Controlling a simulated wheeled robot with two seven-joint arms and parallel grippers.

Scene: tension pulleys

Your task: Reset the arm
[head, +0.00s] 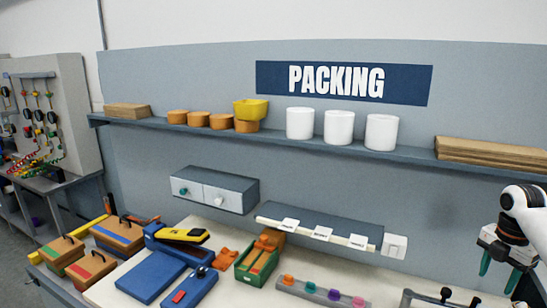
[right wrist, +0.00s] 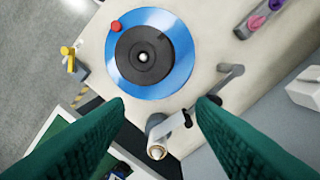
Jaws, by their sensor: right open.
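My right gripper (head: 499,276) hangs at the right edge of the head view, with its two green fingers apart and nothing between them. In the right wrist view its fingers (right wrist: 161,105) spread above the worktop. A small grey arm with a round end (right wrist: 233,72) lies on the worktop, just beyond the right fingertip. A white roller-like part (right wrist: 157,135) shows between the fingers, below that arm. A blue disc (right wrist: 180,72) with a black hub and a red knob lies above the fingers. My left gripper is not in view.
A pale table (head: 221,297) holds blue trays (head: 152,277), a green box (head: 257,260) and a strip of coloured pegs (head: 318,293). A shelf (head: 270,138) with white rolls runs along the wall. A pulley board (head: 45,120) stands far left.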

